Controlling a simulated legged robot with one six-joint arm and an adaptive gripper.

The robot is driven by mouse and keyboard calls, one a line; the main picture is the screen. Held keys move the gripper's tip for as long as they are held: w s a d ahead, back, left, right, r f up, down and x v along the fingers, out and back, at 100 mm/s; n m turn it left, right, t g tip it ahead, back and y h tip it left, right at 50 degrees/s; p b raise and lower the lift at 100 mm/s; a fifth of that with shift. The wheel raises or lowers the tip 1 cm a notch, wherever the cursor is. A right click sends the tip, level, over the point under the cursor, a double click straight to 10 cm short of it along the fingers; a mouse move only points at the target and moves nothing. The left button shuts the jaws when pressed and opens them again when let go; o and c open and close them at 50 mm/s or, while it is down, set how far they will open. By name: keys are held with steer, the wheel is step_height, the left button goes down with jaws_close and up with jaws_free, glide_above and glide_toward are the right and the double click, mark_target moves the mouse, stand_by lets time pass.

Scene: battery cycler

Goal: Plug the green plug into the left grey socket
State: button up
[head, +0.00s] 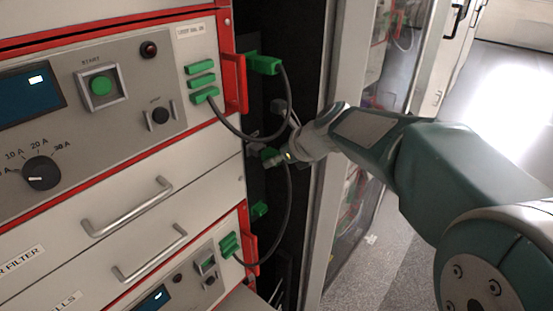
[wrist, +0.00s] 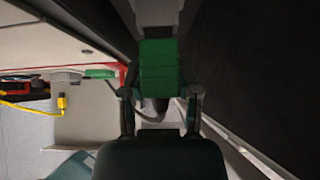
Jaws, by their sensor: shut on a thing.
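The green plug (head: 268,153) is between the fingers of my gripper (head: 279,157), which is shut on it, in the dark gap right of the cabinet front. In the wrist view the plug (wrist: 158,68) sits between both fingertips (wrist: 160,95), lined up with a grey socket (wrist: 157,12) straight ahead. The plug's front edge appears to meet the socket; I cannot tell whether it is inserted. In the head view a grey socket (head: 253,149) shows just left of the plug. A black cable hangs from the held plug.
Another green connector (head: 263,64) with a black cable sits above, and one more (head: 260,210) below. Red handles (head: 238,84) stick out from the panel edge. A glass door (head: 350,150) stands close on the right, beside my arm.

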steer(key=shift+w+a, duration=0.3)
steer(key=shift+a, duration=0.1)
stand_by(0.4)
steer(key=o, duration=0.9)
steer(key=shift+o, duration=0.2)
steer(key=v, duration=1.1)
steer(key=s+d+f+n+h, duration=0.2)
steer(key=s+d+f+n, duration=0.1)
steer(key=s+n, duration=0.4)
steer(key=s+d+f+n+h, duration=0.3)
steer(key=s+d+f+n, duration=0.1)
steer(key=s+n, duration=0.4)
steer(key=s+d+f+n+h, duration=0.2)
steer(key=s+d+f+n, duration=0.2)
steer(key=s+n, duration=0.3)
steer(key=n, duration=0.3)
steer(key=shift+s+n, duration=0.3)
steer(key=shift+s, duration=0.05)
